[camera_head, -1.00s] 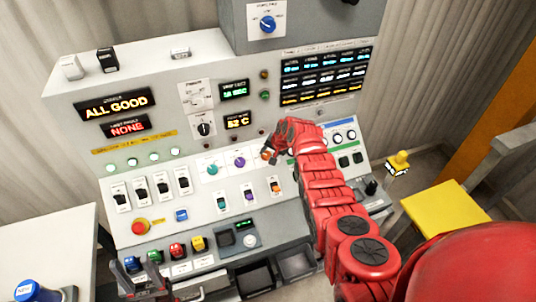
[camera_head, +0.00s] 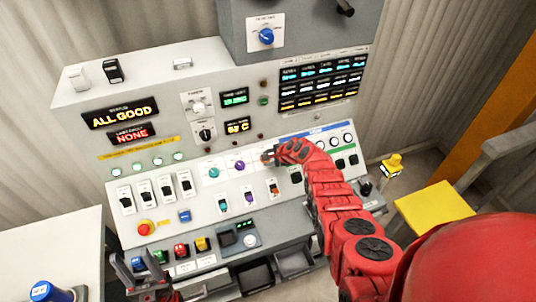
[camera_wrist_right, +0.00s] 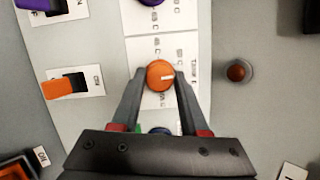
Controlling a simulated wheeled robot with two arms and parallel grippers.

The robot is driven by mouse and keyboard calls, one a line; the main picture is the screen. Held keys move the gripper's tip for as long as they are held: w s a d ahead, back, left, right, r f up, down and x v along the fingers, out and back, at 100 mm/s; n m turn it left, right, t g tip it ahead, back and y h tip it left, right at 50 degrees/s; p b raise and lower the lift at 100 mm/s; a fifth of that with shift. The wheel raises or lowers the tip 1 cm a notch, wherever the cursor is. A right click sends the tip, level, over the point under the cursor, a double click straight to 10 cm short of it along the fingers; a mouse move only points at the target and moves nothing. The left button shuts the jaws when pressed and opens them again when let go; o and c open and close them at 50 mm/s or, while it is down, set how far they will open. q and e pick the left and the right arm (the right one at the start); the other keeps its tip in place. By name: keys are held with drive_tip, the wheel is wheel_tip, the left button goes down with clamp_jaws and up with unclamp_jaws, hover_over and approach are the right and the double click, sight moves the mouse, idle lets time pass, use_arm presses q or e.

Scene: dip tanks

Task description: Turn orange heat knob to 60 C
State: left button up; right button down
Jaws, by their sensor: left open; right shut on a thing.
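In the head view my right gripper (camera_head: 270,157) reaches the panel and mostly hides the knob. A small temperature display (camera_head: 238,127) with yellow digits stands above; its reading is too blurred to be sure of. My left gripper (camera_head: 143,272) is open and empty at the lower left, in front of the panel.
Teal (camera_head: 214,172) and purple (camera_head: 239,166) knobs stand left of the orange one. An orange switch (camera_head: 273,189) is below it. A red emergency button (camera_head: 145,228) and several coloured buttons are lower left. A yellow stool (camera_head: 432,205) stands at right.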

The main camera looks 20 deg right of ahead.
drive_tip(key=m+p, duration=0.1)
drive_tip(key=m, duration=0.2)
drive_tip(key=shift+s+d+t, duration=0.1)
drive_tip(key=shift+t, duration=0.3)
drive_tip(key=shift+f+m+t+h+p, duration=0.15)
drive_tip(key=shift+m+t+p, duration=0.2)
drive_tip(key=shift+m, duration=0.6)
drive_tip(key=shift+m+t+h+p, duration=0.15)
drive_tip(key=shift+m+p, duration=0.25)
drive_tip(key=shift+m, duration=0.55)
drive_tip(key=shift+c, duration=2.1)
unclamp_jaws()
